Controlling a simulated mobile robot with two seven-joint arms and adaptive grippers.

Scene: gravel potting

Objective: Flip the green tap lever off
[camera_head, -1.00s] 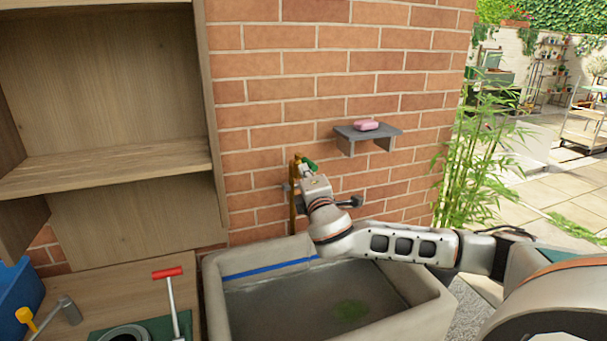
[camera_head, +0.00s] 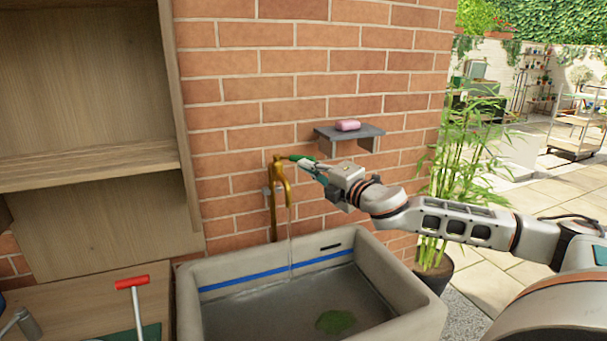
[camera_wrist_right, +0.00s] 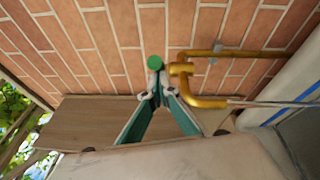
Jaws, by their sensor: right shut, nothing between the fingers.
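The brass tap (camera_head: 280,188) stands against the brick wall behind the sink, and a thin stream of water (camera_head: 290,245) falls from its spout. Its green lever (camera_head: 298,158) points right from the tap's top. In the wrist view the lever's green end (camera_wrist_right: 155,62) shows just beyond my fingertips, beside the brass tap (camera_wrist_right: 182,75). My right gripper (camera_head: 306,165) is shut and empty, its tips close to the lever at its right. It also shows in the wrist view (camera_wrist_right: 158,97). I cannot tell whether the tips touch the lever. My left gripper is out of view.
The stone sink (camera_head: 423,315) below holds water and a green patch (camera_head: 336,322). A grey wall shelf (camera_head: 360,132) with pink soap (camera_head: 347,125) is just above my right gripper. A wooden shelf unit (camera_head: 90,160) stands left. A bamboo plant (camera_head: 462,150) stands right, behind my arm.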

